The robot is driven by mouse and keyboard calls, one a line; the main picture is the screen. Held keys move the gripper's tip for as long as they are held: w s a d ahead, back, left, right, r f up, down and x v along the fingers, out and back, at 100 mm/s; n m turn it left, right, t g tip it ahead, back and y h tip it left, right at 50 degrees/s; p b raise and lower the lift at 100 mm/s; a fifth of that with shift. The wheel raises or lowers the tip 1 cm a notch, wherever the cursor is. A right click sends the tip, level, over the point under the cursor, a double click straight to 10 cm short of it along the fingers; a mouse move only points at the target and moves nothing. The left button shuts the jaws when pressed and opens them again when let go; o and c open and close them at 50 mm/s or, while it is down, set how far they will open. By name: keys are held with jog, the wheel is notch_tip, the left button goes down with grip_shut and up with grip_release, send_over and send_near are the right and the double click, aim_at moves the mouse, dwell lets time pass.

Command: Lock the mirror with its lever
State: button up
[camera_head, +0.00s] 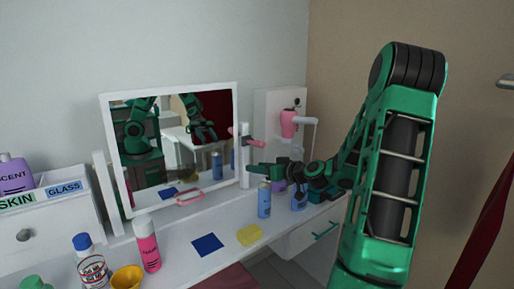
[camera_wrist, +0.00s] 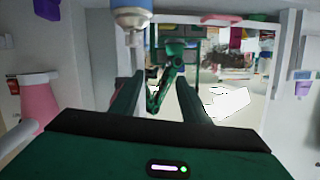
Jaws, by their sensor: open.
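The mirror (camera_head: 180,135) stands in a white frame on the dresser, tilted back a little between two white posts. A pink lever (camera_head: 252,141) sticks out at the top of the mirror's right post. My gripper (camera_head: 256,170) is in front of and below the lever, apart from it, by the mirror's lower right corner. In the wrist view my gripper (camera_wrist: 160,90) is open, with two dark fingers apart and nothing between them. The mirror glass with my arm's reflection fills the middle behind them.
A blue spray can (camera_head: 264,199) stands just below my gripper. A pink hair dryer (camera_head: 289,123) hangs on a white panel at right, and also shows in the wrist view (camera_wrist: 40,112). A yellow sponge (camera_head: 249,235), blue cloth (camera_head: 208,244) and pink bottle (camera_head: 147,246) are on the dresser.

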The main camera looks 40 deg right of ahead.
aim_at(259, 144)
jog(key=d+r+m+t+h, duration=0.2)
jog(key=d+r+t, duration=0.15)
jog(key=d, duration=0.45)
jog(key=shift+g, duration=0.25)
jog(key=w, duration=1)
jog(key=shift+w+r, duration=0.2)
jog(key=shift+r, duration=0.2)
grip_shut()
